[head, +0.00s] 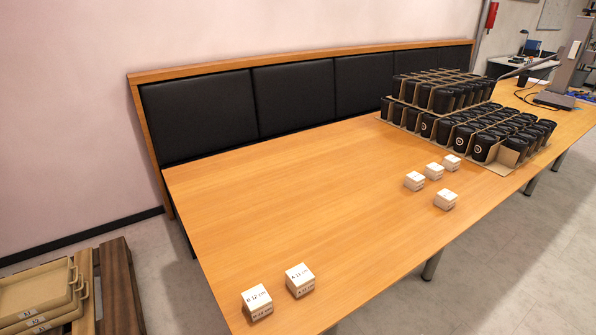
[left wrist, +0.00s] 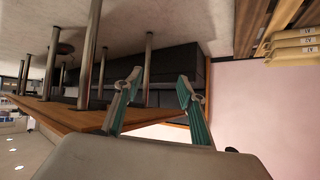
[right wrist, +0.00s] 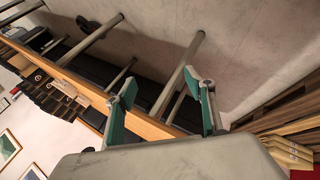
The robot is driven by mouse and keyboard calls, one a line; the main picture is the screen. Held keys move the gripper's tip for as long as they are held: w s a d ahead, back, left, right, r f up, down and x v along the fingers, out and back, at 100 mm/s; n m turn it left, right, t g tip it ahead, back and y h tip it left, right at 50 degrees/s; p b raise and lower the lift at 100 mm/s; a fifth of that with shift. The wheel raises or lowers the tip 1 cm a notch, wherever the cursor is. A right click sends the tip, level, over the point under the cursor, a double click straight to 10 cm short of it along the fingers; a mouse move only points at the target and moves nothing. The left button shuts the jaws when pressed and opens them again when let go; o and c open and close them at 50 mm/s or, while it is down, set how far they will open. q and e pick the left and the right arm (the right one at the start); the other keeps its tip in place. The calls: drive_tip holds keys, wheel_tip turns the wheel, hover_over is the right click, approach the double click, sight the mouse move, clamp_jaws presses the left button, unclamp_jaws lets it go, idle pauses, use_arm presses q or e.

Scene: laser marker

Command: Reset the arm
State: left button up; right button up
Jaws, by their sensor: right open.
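Neither arm shows in the head view. In the left wrist view my left gripper (left wrist: 157,110) has its two green-padded fingers spread apart with nothing between them. In the right wrist view my right gripper (right wrist: 168,108) is open and empty, its green-padded fingers apart. Both wrist views look past the fingers at the table's edge and legs, and neither gripper appears to touch anything.
A long wooden table (head: 290,190) holds several white labelled boxes, two of them (head: 257,302) (head: 299,280) at the near end. Black cups stand in cardboard trays (head: 506,157) at the far end. A padded bench (head: 300,92) lines the wall. Stacked trays (head: 40,295) sit lower left.

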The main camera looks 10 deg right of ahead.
drive_tip(key=a+f+m+t+y, duration=0.3)
drive_tip(key=a+f+y, duration=0.2)
drive_tip(key=a+f, duration=0.4)
drive_tip(key=a, duration=0.4)
drive_tip(key=shift+w+f+y+p, duration=0.15)
drive_tip(key=shift+f+y+p, duration=0.1)
drive_tip(key=shift+y+p, duration=0.15)
